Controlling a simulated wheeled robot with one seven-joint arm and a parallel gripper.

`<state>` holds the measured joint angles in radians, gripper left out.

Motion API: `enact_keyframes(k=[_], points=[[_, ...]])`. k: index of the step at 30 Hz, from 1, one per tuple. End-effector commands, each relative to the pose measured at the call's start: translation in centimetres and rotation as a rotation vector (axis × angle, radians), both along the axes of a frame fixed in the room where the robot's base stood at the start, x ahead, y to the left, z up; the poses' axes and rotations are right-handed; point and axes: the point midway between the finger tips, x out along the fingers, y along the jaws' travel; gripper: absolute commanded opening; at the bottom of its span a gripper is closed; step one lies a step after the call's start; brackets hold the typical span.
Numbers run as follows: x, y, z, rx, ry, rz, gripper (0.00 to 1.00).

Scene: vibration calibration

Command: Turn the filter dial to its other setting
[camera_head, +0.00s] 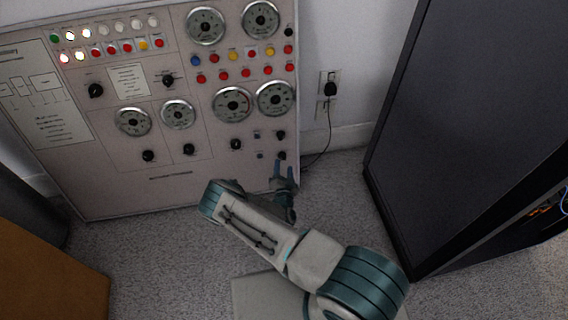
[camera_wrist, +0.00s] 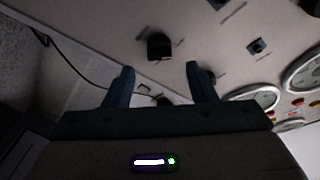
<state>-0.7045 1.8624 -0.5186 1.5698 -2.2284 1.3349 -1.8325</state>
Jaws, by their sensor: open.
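The control panel (camera_head: 200,178) carries several black rotary knobs, and their labels are too small to read, so I cannot tell for sure which is the filter dial. My gripper (camera_head: 284,168) is by the panel's lower right corner, just below the lowest right knob (camera_head: 281,156). Another knob (camera_head: 280,134) is right above that one. In the wrist view my gripper (camera_wrist: 160,76) is open and empty, its two fingers apart. A black knob (camera_wrist: 160,46) shows ahead, between the lines of the fingers and apparently untouched. Its pointer direction is unclear.
Two small square switches (camera_head: 257,134) sit left of the right-hand knobs, with round gauges (camera_head: 233,104) above. A wall outlet with a black plug (camera_head: 330,89) and cable is right of the panel. A dark cabinet (camera_head: 470,120) stands at right. Grey floor is clear between.

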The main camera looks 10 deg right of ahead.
Motion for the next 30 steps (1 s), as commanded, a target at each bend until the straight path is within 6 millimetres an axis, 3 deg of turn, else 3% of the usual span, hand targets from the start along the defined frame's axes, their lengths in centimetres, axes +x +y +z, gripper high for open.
enact_keyframes(k=[7, 19, 24, 30], points=[[3.3, -0.7, -0.1, 0.002, -0.002, -0.001, 0.51], [4.0, -0.8, 0.0, 0.000, 0.001, -0.001, 0.51], [4.0, -0.8, 0.0, 0.000, -0.001, -0.001, 0.07], [4.0, -0.8, 0.0, 0.005, 0.000, -0.001, 0.07]])
